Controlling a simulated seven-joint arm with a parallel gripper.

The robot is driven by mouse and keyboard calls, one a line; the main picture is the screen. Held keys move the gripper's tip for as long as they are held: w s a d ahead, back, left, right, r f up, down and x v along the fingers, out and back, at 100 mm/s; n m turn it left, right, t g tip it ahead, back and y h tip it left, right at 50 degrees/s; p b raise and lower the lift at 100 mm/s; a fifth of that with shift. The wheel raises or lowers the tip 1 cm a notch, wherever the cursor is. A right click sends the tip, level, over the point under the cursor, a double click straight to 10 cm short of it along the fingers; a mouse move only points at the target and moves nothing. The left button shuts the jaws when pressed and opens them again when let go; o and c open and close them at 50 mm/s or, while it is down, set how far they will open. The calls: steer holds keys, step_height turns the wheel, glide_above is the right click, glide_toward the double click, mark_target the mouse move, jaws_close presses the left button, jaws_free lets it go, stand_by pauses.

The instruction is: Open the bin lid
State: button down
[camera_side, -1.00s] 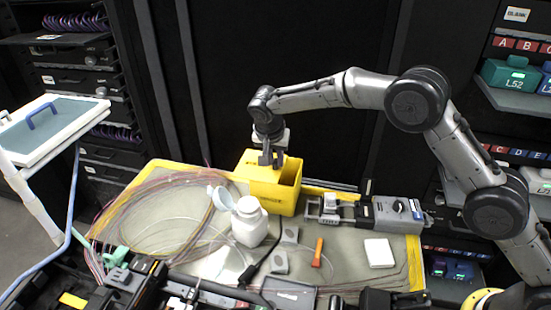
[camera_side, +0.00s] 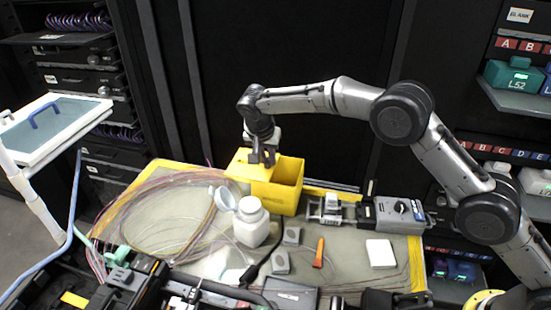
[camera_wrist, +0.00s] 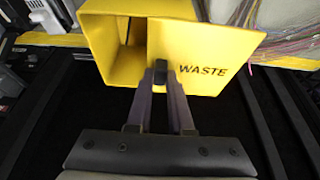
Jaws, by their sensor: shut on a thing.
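The yellow waste bin (camera_side: 286,201) stands at the back edge of the mat. Its yellow lid (camera_side: 240,165) is shifted to the left, overhanging the bin's left side, and the right part of the bin's top is open. In the wrist view the lid (camera_wrist: 205,50), marked WASTE, covers the right part, and the bin's opening (camera_wrist: 112,42) shows at left. My gripper (camera_side: 263,158) points down at the lid. In the wrist view my gripper (camera_wrist: 161,78) is shut on the lid's small black knob (camera_wrist: 160,67).
Coiled fibres (camera_side: 150,205) lie to the left. A grey device (camera_side: 398,212) sits right of the bin. A dark cabinet (camera_side: 290,80) rises close behind.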

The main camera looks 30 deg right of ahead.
steer(key=shift+w+a+r, duration=0.1)
steer(key=shift+w+a, duration=0.7)
steer(key=c, duration=0.8)
jaws_free()
steer(key=v, duration=1.3)
steer(key=shift+r, duration=0.35)
steer(key=shift+s, duration=0.1)
